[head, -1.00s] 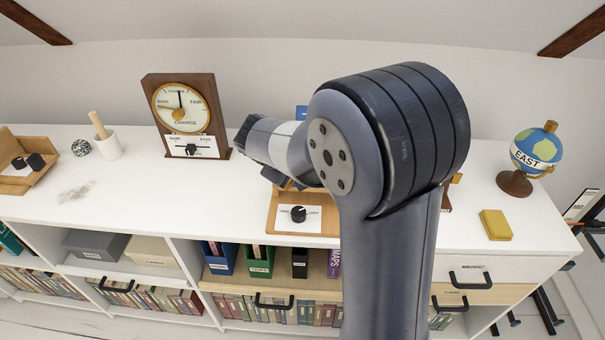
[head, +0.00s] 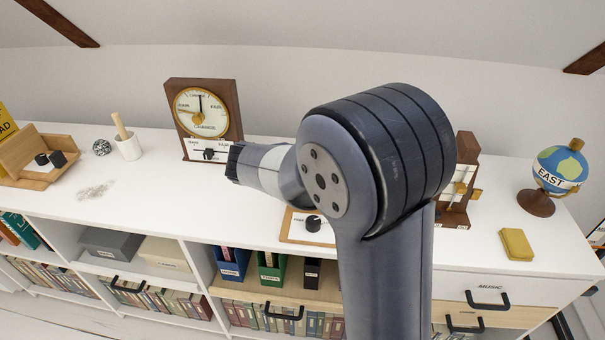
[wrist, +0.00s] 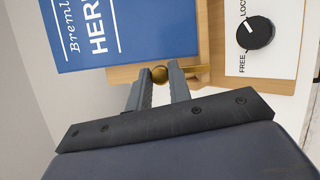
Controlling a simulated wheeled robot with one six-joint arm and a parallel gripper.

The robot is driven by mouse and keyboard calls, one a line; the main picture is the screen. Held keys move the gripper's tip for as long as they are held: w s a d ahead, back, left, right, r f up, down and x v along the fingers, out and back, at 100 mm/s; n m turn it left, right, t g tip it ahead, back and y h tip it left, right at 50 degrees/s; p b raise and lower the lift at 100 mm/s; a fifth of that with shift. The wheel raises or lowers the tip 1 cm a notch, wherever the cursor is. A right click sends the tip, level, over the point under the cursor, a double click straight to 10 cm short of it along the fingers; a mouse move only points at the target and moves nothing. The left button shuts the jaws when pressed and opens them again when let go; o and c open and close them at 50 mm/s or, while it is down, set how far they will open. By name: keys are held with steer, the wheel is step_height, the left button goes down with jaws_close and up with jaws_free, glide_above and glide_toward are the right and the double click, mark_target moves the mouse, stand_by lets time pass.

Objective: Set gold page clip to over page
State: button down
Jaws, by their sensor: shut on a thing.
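The gold page clip (wrist: 160,74) shows in the wrist view as a small round gold knob with a gold bar running right from it. It is at the lower edge of a wooden stand (wrist: 126,73), just below a blue page or cover (wrist: 115,32) with white lettering. My gripper (wrist: 160,82) is shut on the knob, one finger on each side. A white panel with a black dial (wrist: 255,33) marked FREE and LOC... is right of the blue page. In the head view the dial (head: 312,223) shows, but my arm hides the gripper, clip and page.
On the white shelf top (head: 190,215) are a wooden dial clock (head: 205,120), a globe (head: 559,170), a yellow block (head: 516,244), a white cup (head: 128,146) and a wooden tray (head: 35,158). A brown wooden object with gold parts (head: 462,180) stands right of my arm.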

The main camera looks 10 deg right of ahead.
steer(key=shift+f, duration=0.1)
stand_by(0.4)
steer(key=c, duration=1.3)
jaws_free()
steer(key=v, duration=1.1)
steer(key=shift+f, duration=0.1)
steer(key=x, duration=1)
steer(key=shift+w+d+f, duration=0.2)
steer(key=shift+w+d, duration=0.05)
steer(key=shift+d, duration=0.15)
